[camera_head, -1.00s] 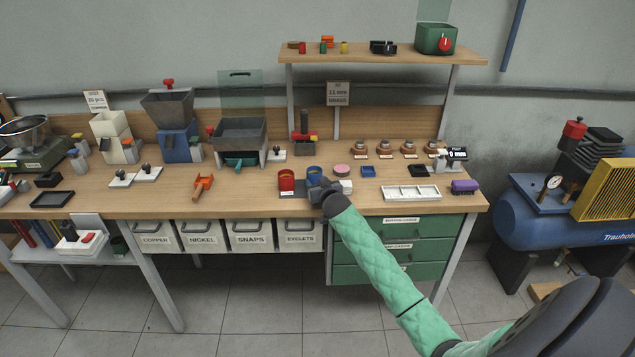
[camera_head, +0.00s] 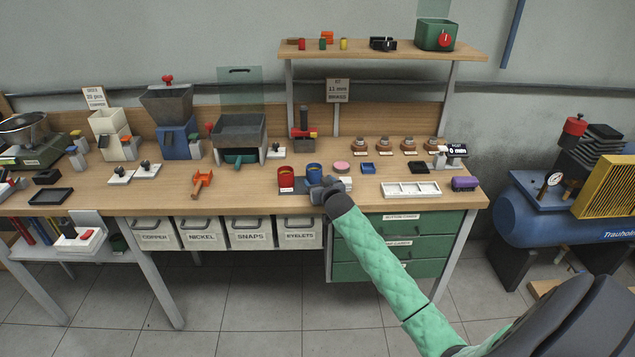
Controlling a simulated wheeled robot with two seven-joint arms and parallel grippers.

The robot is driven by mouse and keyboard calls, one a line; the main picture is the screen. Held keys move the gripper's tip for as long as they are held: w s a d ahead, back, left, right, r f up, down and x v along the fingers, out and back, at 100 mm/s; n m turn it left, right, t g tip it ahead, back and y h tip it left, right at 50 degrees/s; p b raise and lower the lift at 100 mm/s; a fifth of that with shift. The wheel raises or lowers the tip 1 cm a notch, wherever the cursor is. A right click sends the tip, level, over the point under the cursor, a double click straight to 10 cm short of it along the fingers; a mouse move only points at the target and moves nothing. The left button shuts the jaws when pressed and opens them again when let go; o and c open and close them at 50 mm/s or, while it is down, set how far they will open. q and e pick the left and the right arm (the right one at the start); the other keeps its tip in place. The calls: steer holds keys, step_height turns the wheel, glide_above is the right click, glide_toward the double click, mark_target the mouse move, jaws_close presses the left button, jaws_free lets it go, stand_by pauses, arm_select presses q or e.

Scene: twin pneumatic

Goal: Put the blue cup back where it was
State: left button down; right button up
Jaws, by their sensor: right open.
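The blue cup (camera_head: 313,171) stands upright on the workbench (camera_head: 240,199), just right of a red cup (camera_head: 286,178). My right gripper (camera_head: 318,187) is right in front of the blue cup and covers its lower part. The gripper is open; whether its fingers touch the cup I cannot tell. My left gripper is not in view.
A white tray (camera_head: 410,190), a blue tray (camera_head: 368,169) and a pink disc (camera_head: 342,167) lie to the right of the gripper. An orange tool (camera_head: 202,183) lies to the left. A shelf (camera_head: 385,51) stands over the back of the bench. Bare wood lies between the orange tool and the red cup.

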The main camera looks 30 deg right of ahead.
steer(key=b+v, duration=0.2)
steer(key=v, duration=0.8)
steer(key=s+a+f+n+g+y, duration=0.1)
steer(key=s+a+f+g, duration=0.1)
steer(key=s+a+f, duration=0.55)
steer(key=s+a+f+n+g+y, duration=0.1)
steer(key=s+a+f+g, duration=0.25)
steer(key=f, duration=0.65)
steer(key=s+a+f+g+y, duration=0.1)
steer(key=s+a+f+g, duration=0.1)
steer(key=s+a+f, duration=0.5)
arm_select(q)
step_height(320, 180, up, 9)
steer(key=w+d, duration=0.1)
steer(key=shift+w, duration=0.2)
arm_select(e)
steer(key=s+a+f+n+g, duration=0.1)
steer(key=s+a+f, duration=0.3)
steer(key=s, duration=0.4)
steer(key=s+a+f+n+g+y, duration=0.1)
steer(key=s+a+f+g, duration=0.2)
steer(key=s+a, duration=0.3)
steer(key=s+a+f+n+g+y, duration=0.1)
steer(key=s+a+f, duration=0.3)
steer(key=s, duration=0.5)
steer(key=shift+s+a+f+g, duration=0.4)
steer(key=shift+a+g, duration=0.25)
steer(key=shift+a, duration=0.45)
